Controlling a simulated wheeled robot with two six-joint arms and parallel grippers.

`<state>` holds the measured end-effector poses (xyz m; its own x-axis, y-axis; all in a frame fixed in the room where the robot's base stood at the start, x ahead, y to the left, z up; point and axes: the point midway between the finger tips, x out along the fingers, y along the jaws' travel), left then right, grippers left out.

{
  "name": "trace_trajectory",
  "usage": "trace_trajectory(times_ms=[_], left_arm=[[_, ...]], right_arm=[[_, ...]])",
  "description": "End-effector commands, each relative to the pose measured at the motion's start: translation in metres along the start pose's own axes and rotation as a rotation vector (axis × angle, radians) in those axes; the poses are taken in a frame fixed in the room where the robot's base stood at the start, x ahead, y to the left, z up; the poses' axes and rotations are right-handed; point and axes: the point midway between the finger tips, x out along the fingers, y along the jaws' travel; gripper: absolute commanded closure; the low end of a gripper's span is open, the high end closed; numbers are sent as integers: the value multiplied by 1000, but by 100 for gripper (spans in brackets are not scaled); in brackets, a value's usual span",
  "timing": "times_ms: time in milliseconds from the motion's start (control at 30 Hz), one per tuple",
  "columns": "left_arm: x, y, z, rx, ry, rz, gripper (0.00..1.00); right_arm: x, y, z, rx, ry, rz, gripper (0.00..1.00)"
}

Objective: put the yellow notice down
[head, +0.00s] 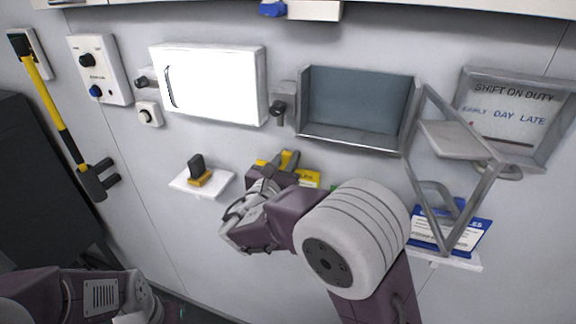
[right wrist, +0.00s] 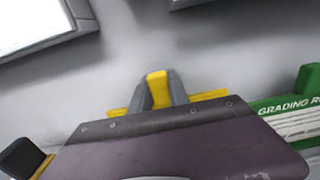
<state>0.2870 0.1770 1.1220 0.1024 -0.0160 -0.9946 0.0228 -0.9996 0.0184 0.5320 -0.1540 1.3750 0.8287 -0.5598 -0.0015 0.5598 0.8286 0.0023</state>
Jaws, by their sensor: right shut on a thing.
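The yellow notice (head: 308,178) is at the lower middle of the wall in the head view, mostly hidden behind my right gripper and arm. In the right wrist view its yellow edge (right wrist: 208,96) shows on both sides of the fingers. My right gripper (head: 287,160) is shut on it; the fingers also show in the right wrist view (right wrist: 158,90). The notice's lower part and whatever is under it are hidden. My left arm shows at the lower left of the head view, but its gripper does not.
A green notice (right wrist: 290,108) stands right of the yellow one. A blue notice (head: 452,232) is on a white ledge (head: 456,262) behind an open metal frame (head: 432,190). A small ledge (head: 222,184) with a dark-and-yellow block (head: 198,172) is left. An open grey box (head: 360,100) is above.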

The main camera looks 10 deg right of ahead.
Motion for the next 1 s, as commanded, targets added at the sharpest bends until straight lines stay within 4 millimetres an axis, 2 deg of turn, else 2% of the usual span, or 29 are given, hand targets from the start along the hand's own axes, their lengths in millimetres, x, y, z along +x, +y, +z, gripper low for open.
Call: trace_trajectory(times_ms=[100,200,500,533,600,967,1000], left_arm=[[-9,0,-1,0,0,0,64],[-10,0,-1,0,0,0,64],[-5,0,-1,0,0,0,64],[-6,0,-1,0,0,0,64],[-7,0,-1,0,0,0,64],[-12,0,-1,0,0,0,64],[-7,0,-1,0,0,0,64]], right_arm=[[0,0,-20,-10,4,0,100],[0,0,-28,-4,1,1,100],[-1,0,-33,-1,0,0,100],[-1,0,-32,-1,0,0,73],[-1,0,-32,-2,0,0,57],[-1,0,-26,-2,0,0,57],[-5,1,-30,-1,1,3,57]])
